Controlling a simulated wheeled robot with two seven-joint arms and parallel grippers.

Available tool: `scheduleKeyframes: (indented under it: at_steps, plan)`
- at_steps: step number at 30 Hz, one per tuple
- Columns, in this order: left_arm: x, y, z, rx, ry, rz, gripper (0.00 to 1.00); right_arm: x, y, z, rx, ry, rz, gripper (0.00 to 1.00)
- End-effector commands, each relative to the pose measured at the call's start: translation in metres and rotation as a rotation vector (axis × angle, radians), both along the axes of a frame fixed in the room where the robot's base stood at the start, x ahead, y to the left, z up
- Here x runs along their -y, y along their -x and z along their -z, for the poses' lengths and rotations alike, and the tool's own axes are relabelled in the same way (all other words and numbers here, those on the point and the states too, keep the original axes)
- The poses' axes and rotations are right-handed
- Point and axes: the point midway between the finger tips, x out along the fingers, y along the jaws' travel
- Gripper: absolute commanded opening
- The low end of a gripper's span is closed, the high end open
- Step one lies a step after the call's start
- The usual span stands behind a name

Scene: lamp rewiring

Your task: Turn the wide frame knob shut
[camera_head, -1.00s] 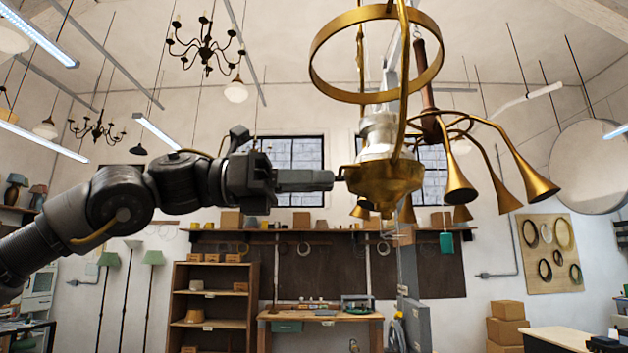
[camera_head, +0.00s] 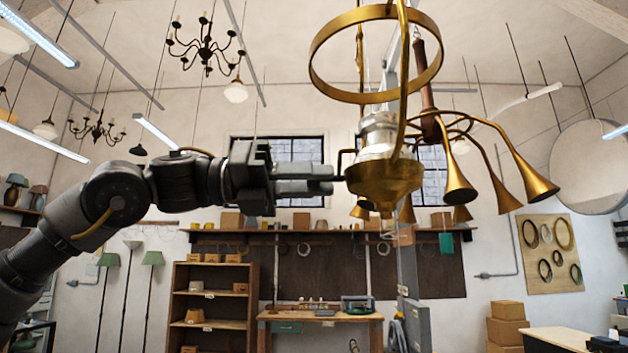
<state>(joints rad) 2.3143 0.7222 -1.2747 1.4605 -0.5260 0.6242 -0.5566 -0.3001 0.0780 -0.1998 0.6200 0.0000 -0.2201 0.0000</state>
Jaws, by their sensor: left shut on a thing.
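A brass lamp frame hangs at the upper right of centre, with a wide ring (camera_head: 322,75) above a brass cup (camera_head: 384,188) that bears a pale glassy part (camera_head: 379,135). My left gripper (camera_head: 334,179) reaches in from the left, with its fingertips at the cup's left side. It is shut on the small dark knob (camera_head: 340,178) there, which the fingers mostly hide. How far the knob is turned cannot be told. My right gripper is out of view.
A brass chandelier with horn-shaped shades (camera_head: 458,185) hangs close to the right of the frame. A grey upright post (camera_head: 407,270) stands behind it. A workbench (camera_head: 320,316) and a wooden shelf unit (camera_head: 212,305) are farther back. Open air lies below my gripper.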

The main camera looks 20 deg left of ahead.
Motion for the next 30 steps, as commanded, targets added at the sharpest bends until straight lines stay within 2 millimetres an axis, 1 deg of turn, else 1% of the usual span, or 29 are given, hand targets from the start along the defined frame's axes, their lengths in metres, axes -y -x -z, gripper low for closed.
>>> scheduleKeyframes:
  at_steps: [21, 30]
  plan:
    - [0.001, 0.002, -0.003, -0.661, 0.168, 0.001, 0.0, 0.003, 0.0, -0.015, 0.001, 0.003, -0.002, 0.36]
    - [0.001, 0.002, -0.003, -0.898, 0.229, 0.001, 0.0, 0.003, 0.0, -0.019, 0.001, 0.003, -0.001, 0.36]
